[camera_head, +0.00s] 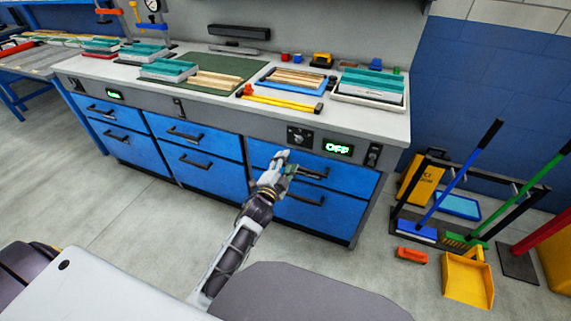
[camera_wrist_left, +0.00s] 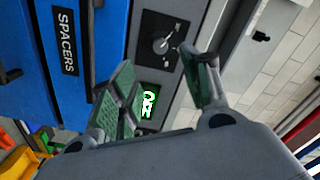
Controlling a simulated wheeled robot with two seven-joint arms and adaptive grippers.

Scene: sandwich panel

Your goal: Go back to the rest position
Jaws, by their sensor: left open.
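My left gripper (camera_head: 279,164) is in front of the blue drawers (camera_head: 318,178) at the right end of the workbench, below the control panel. In the left wrist view its two green-padded fingers (camera_wrist_left: 162,80) stand apart with nothing between them. A rotary switch (camera_head: 299,137) sits on the panel just above the gripper; it also shows in the left wrist view (camera_wrist_left: 161,45), beyond the fingers and apart from them. The green display (camera_head: 337,149) beside it reads OFF in the head view. In the left wrist view a finger partly hides the display (camera_wrist_left: 149,102). My right gripper is not in view.
The bench top (camera_head: 350,118) holds teal panel stacks (camera_head: 373,83), a blue tray (camera_head: 293,81) of wooden strips and a yellow bar tool (camera_head: 282,102). A yellow dustpan (camera_head: 467,278) and brushes stand at the right. The floor at left (camera_head: 90,200) is clear.

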